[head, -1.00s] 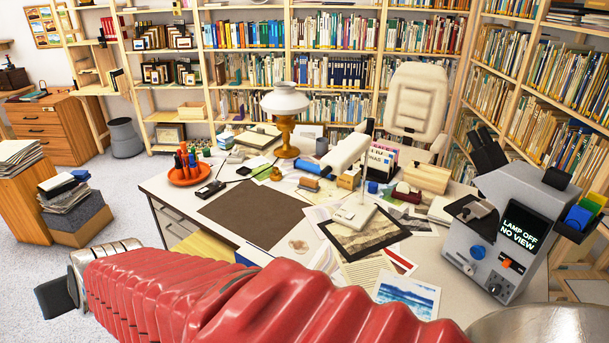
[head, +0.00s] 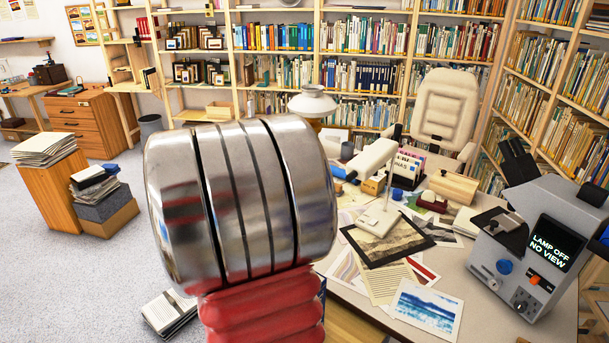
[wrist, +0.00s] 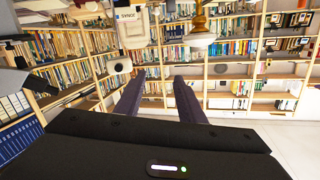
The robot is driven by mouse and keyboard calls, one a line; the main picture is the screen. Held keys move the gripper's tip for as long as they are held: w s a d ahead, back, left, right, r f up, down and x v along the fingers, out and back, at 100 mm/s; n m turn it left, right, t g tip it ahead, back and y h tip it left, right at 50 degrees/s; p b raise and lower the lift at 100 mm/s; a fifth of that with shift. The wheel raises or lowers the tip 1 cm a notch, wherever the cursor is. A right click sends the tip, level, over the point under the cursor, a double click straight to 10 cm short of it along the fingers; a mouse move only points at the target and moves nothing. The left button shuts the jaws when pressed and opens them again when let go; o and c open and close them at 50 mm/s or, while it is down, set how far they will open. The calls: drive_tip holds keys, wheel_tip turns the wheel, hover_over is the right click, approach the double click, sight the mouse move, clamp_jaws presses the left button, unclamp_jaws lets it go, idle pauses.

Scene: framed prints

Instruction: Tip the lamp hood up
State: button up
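A white desk lamp with a long hood (head: 371,158) stands on the desk in the head view. Its flat base (head: 378,221) rests by a black-framed landscape print. The hood is slanted, with its lower end at the left. My gripper (wrist: 160,78) shows in the wrist view with its two dark fingers apart and nothing between them. My arm hides the gripper in the head view. I cannot clearly tell the hood in the wrist view, which looks upside down. A grey device (head: 535,245) at the right has a screen reading "LAMP OFF NO VIEW".
A second lamp with a white round shade (head: 312,103) stands behind; it also shows in the wrist view (wrist: 201,40). A wooden block (head: 452,188), small boxes and loose prints crowd the desk. A beige chair (head: 441,105) stands behind it. My metal arm cuff covers the desk's left part.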

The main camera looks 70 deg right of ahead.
sight(347, 180)
drive_tip(key=s+d+m+g, duration=0.1)
drive_tip(key=s+m+g, duration=0.1)
drive_tip(key=s+g, duration=0.2)
drive_tip(key=s, duration=0.3)
drive_tip(key=shift+s+d+f+g, duration=0.2)
drive_tip(key=shift+s+d+g, duration=0.1)
drive_tip(key=shift+s+g, duration=0.1)
drive_tip(key=x, duration=1.3)
drive_tip(key=shift+d+r, duration=0.1)
drive_tip(key=shift+d, duration=0.3)
clamp_jaws()
